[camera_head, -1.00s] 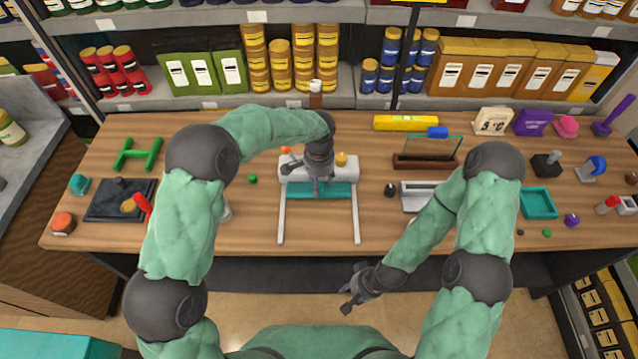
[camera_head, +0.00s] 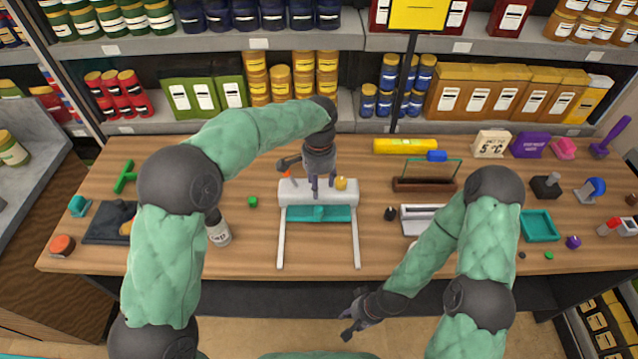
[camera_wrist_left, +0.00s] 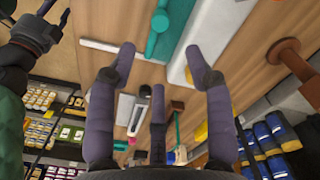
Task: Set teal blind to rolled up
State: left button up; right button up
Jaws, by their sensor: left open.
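The teal blind (camera_head: 335,214) is a short strip hanging out below its white roller housing (camera_head: 300,195), between two white side rails. A small teal tab shows at the middle of the strip. My left gripper (camera_head: 316,191) is over the housing, just behind the blind, with nothing held. In the left wrist view its fingers (camera_wrist_left: 160,75) are spread open, and the teal blind (camera_wrist_left: 178,22) and white housing (camera_wrist_left: 215,35) lie beyond them, apart from the fingertips. My right gripper (camera_head: 350,318) hangs empty in front of the table edge; its finger opening is unclear.
A yellow-orange knob (camera_head: 341,184) sits at the housing's right. The wood table (camera_head: 318,250) between the rails is clear.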

pick_arm(q)
jog(key=c, duration=0.5)
jog(key=shift+s+f+m+y, duration=0.8)
jog(key=shift+s+f+m, duration=0.15)
jog(key=shift+s, duration=0.3)
grip_shut()
jog(key=m+t+y+p, duration=0.25)
jog(key=m+t, duration=0.95)
jog(key=m, duration=1)
send_near(319, 215)
jog(key=s+d, duration=0.2)
jog(key=s, duration=0.4)
jog(key=shift+h, duration=0.45)
jog(key=x, duration=0.8)
jog(key=shift+a+f+b, duration=0.1)
jog(key=shift+a+b, duration=0.05)
jog(key=shift+b, duration=0.25)
jog(key=w, duration=0.3)
jog(key=shift+w+a+f, duration=0.1)
jog(key=shift+w+a, duration=0.15)
jog(key=shift+a, duration=0.15)
jog(key=shift+w+a, duration=0.1)
jog(key=shift+w, duration=0.5)
